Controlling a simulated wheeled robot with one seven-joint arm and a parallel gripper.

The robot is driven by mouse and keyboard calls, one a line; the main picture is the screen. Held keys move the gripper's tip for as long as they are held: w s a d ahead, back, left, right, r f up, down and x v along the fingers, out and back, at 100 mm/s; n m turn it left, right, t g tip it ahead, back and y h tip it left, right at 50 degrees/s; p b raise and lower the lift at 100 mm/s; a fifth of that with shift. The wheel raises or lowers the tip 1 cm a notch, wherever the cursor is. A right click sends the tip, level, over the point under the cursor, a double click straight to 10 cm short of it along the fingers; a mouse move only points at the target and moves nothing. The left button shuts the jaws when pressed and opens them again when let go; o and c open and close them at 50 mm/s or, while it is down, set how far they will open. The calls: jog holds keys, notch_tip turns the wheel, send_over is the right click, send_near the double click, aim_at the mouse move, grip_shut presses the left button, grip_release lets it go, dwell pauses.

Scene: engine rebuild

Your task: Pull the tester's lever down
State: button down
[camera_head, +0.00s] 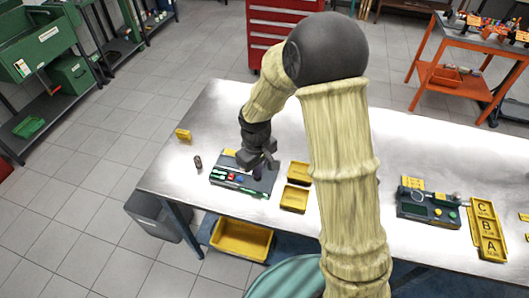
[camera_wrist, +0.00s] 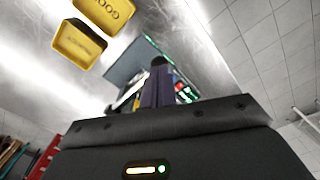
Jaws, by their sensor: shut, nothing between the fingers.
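A dark grey panel device (camera_head: 232,184) with a red button, a blue part and green strips lies on the metal workbench, under my gripper (camera_head: 258,173). This looks like the tester. My gripper is shut and empty, pointing down over the device's right part. In the wrist view the shut fingers (camera_wrist: 158,88) cover the middle of the device (camera_wrist: 125,66), whose red and green parts show to their right. I cannot make out the lever, and I cannot tell whether the fingertips touch anything.
Two yellow bins (camera_head: 293,199) stand right of the device. A small dark cylinder (camera_head: 198,162) and a yellow tag (camera_head: 183,134) stand to its left. Another dark device with a dial (camera_head: 428,208) and a yellow A-B-C tray (camera_head: 487,231) lie farther right.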

jog(key=shift+f, duration=0.35)
jog(key=shift+r, duration=0.15)
notch_tip(320, 180, up, 10)
jog(key=p, duration=0.8)
jog(key=shift+w, duration=0.35)
jog(key=shift+d, duration=0.2)
jog(key=s+d+r+m+t+b, duration=0.1)
jog(key=s+d+m+b, duration=0.5)
jog(key=s+d, duration=0.6)
jog(key=shift+s+d+r+m+t, duration=0.25)
jog(key=shift+d+m+t, duration=0.5)
jog(key=shift+m, duration=0.25)
